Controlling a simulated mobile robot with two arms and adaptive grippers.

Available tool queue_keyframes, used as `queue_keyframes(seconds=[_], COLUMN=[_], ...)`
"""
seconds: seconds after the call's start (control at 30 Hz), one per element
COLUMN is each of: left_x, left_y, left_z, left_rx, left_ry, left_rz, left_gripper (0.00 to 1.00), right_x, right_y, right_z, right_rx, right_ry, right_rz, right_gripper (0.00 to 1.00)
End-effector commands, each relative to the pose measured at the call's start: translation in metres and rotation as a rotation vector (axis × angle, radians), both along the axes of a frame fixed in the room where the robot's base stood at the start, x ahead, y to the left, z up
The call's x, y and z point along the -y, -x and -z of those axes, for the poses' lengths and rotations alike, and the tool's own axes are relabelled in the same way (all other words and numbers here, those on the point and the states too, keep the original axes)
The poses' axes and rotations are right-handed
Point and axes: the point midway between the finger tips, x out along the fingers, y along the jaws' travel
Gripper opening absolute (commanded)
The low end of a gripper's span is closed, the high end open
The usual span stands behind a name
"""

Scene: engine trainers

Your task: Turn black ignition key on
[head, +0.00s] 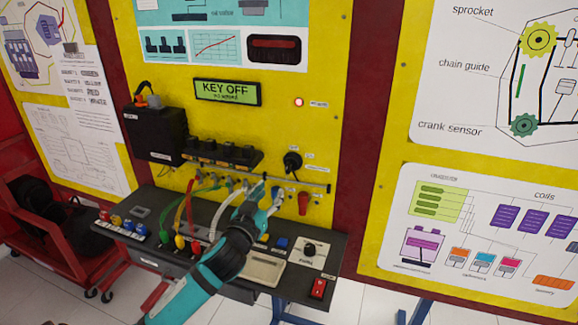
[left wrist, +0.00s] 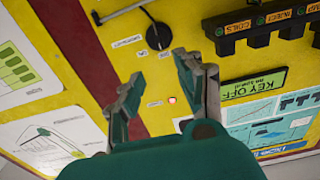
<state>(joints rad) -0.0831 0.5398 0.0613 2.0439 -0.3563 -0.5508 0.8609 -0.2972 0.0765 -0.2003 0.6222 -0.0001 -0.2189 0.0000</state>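The black ignition key (head: 292,162) is a round black switch on the yellow panel, below and right of the display. It also shows in the left wrist view (left wrist: 158,36), upside down, just beyond the fingertips. The green display (head: 228,92) reads "KEY OFF". My left gripper (head: 266,190), teal and grey, is open and empty, below and left of the key in the head view. In the left wrist view its two fingers (left wrist: 159,68) stand apart with a gap between their tips and the key. My right gripper is not in view.
A red light (head: 298,102) glows on the panel above the key. A row of black modules (head: 222,153) and a black box (head: 157,130) are left of it. A red part (head: 303,203) hangs below. The dark desk (head: 330,240) carries cables and a red switch (head: 318,288).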

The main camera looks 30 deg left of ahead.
Motion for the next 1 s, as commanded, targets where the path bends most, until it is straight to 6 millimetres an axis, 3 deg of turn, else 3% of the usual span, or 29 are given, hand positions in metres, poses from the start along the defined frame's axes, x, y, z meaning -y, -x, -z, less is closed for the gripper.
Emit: queue_keyframes(seconds=[0.2,0.5,0.7,1.0], left_x=[-0.012,-0.026,-0.030,-0.031], left_y=[-0.049,-0.107,-0.126,-0.131], left_z=[-0.004,-0.003,0.000,0.001], left_rx=[-0.001,-0.002,-0.002,-0.002], left_ry=[-0.002,0.000,0.000,-0.001], left_rz=[-0.003,-0.002,-0.001,-0.001], left_gripper=[0.37,0.37,0.37,0.37], right_x=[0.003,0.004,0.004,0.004], right_y=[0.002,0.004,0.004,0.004], right_z=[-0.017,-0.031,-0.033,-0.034], right_rx=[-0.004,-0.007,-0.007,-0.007], right_ry=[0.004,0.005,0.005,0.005], right_rz=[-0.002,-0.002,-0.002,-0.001], right_gripper=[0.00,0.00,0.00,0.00])
